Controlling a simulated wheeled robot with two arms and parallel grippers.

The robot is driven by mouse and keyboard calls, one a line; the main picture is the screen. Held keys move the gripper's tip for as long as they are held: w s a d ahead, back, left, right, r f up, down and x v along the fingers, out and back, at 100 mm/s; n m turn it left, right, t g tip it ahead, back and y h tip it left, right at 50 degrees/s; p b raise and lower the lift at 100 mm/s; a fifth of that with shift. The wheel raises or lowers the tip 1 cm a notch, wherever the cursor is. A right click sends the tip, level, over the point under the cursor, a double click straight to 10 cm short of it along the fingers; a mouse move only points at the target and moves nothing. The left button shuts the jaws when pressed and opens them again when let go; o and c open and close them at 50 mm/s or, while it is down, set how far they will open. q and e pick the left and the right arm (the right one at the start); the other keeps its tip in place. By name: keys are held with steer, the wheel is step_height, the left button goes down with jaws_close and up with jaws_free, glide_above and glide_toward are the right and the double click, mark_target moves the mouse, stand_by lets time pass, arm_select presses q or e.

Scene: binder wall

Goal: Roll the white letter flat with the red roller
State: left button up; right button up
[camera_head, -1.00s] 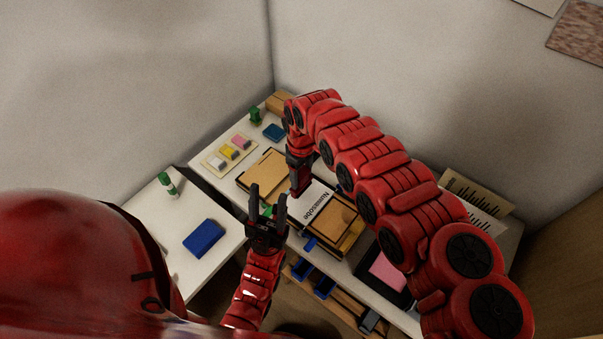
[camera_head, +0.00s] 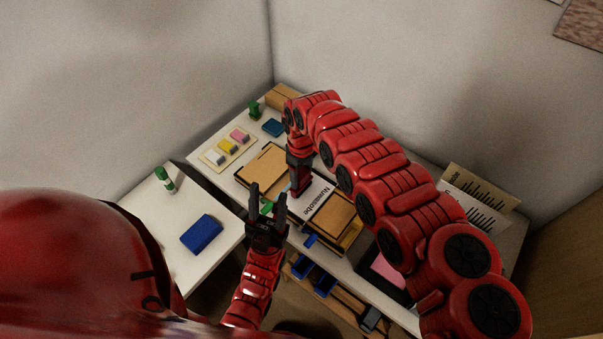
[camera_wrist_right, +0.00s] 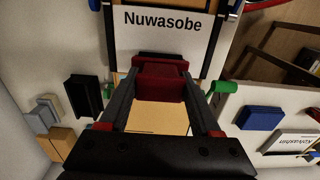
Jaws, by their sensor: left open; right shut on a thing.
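The white letter (camera_head: 322,191), printed "Nuwasobe", lies on the long table between two tan boards; it also shows at the top of the right wrist view (camera_wrist_right: 165,40). My right gripper (camera_head: 299,187) points down at the letter's near-left side. In the right wrist view its fingers are shut on a dark red block-like piece, which I take as the red roller (camera_wrist_right: 160,80). The roller overlaps the letter's lower edge there; I cannot tell whether it touches. My left gripper (camera_head: 267,203) is open and empty, in front of the table edge.
Tan boards (camera_head: 265,168) flank the letter. Colored blocks (camera_head: 228,147) sit on a card farther left. A blue block (camera_head: 201,234) and a green-capped item (camera_head: 165,180) are on the left table. A black tray (camera_head: 385,272) with a pink sheet is at right.

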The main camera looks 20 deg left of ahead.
steer(key=shift+d+r+p, duration=0.1)
steer(key=shift+d+p, duration=0.05)
steer(key=shift+p, duration=0.25)
steer(key=shift+s+d+p, duration=0.3)
steer(key=shift+d+p, duration=0.45)
steer(key=shift+p, duration=0.65)
steer(key=shift+s+d, duration=0.15)
steer(key=shift+d, duration=0.05)
steer(key=shift+p, duration=0.3)
steer(key=shift+s+d+p, duration=0.25)
steer(key=shift+d+p, duration=0.45)
steer(key=shift+p, duration=0.35)
steer(key=shift+s+d+p, duration=0.15)
steer(key=shift+d+p, duration=0.2)
steer(key=shift+f, duration=0.25)
